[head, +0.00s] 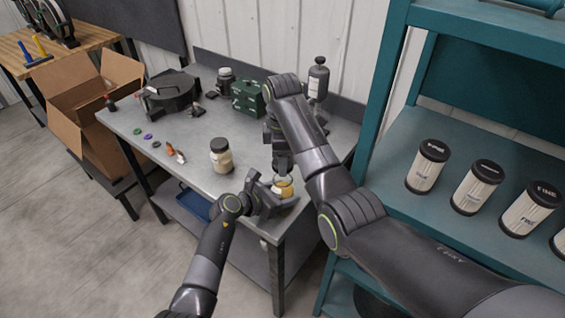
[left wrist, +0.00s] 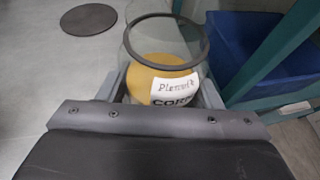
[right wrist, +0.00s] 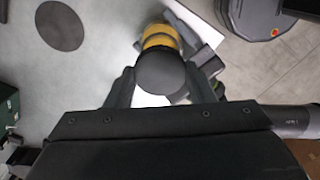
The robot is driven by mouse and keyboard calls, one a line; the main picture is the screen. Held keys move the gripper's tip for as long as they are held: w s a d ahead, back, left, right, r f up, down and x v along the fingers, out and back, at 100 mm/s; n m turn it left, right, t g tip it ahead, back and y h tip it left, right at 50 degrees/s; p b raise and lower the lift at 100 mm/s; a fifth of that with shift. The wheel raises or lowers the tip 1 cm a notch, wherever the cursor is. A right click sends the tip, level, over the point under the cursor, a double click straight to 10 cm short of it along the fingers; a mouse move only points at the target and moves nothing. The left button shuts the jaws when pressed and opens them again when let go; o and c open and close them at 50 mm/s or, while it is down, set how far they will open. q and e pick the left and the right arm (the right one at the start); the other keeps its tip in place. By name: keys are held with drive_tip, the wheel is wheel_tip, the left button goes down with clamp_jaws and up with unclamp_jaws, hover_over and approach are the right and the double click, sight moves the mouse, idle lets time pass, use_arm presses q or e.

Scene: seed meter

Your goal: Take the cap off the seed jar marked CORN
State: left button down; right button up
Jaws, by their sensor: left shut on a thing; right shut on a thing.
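The CORN jar (head: 284,190) is clear with yellow seed inside and stands near the bench's front corner. In the left wrist view its CORN label and a second handwritten label (left wrist: 176,88) face me, and its round dark rim looks open. My left gripper (head: 268,197) is shut on the jar's body. My right gripper (head: 282,155) is above the jar, shut on a dark round cap (right wrist: 161,73). The cap appears raised clear of the rim. The yellow of the jar shows beyond it in the right wrist view (right wrist: 158,38).
Another jar (head: 221,160) with a dark cap and pale contents stands left on the bench (head: 190,150). Small loose parts, a green box (head: 248,97) and a black device (head: 170,92) lie farther back. A teal shelf (head: 400,150) with several canisters is at right. A dark disc (right wrist: 60,26) lies on the bench.

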wheel_tip(320, 180, up, 2)
drive_tip(key=shift+r, duration=0.1)
use_arm(q)
drive_tip(key=shift+c, duration=1.8)
unclamp_jaws()
drive_tip(key=shift+s+a, duration=0.1)
